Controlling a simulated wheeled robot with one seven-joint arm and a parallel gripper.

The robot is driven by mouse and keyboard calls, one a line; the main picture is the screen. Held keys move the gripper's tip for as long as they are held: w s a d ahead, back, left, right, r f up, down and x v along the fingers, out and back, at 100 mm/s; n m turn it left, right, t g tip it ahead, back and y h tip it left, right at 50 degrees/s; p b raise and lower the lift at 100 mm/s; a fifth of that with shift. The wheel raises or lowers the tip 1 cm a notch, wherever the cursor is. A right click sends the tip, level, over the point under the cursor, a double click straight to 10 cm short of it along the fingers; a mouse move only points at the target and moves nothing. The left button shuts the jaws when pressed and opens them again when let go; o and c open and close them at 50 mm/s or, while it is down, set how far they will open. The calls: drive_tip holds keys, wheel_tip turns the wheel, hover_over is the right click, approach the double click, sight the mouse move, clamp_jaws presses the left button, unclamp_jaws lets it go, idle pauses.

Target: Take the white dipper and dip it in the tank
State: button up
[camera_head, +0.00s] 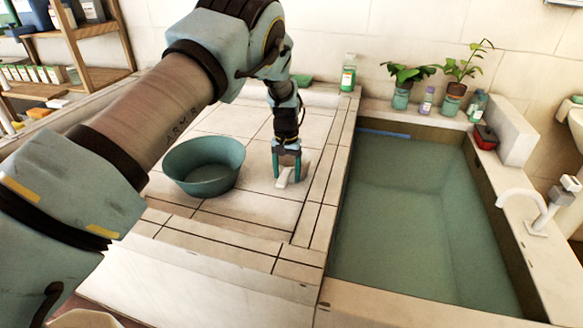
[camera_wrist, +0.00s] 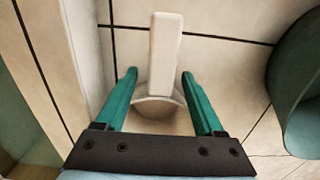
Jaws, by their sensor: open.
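The white dipper (camera_head: 284,176) lies on the tiled counter left of the tank. In the wrist view the dipper (camera_wrist: 165,55) shows its flat handle pointing away, with its round bowl between my fingers. My gripper (camera_head: 287,178) is over the dipper, fingers pointing down. In the wrist view my gripper (camera_wrist: 159,80) is open, with one green finger on each side of the dipper and a gap on both sides. The tank (camera_head: 415,220) is a sunken rectangular basin on the right, filled with greenish water.
A teal bowl (camera_head: 204,166) stands on the counter just left of my gripper. A white faucet (camera_head: 540,207) stands at the tank's right edge. The tiles in front are clear.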

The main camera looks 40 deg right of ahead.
clamp_jaws()
idle(0.5)
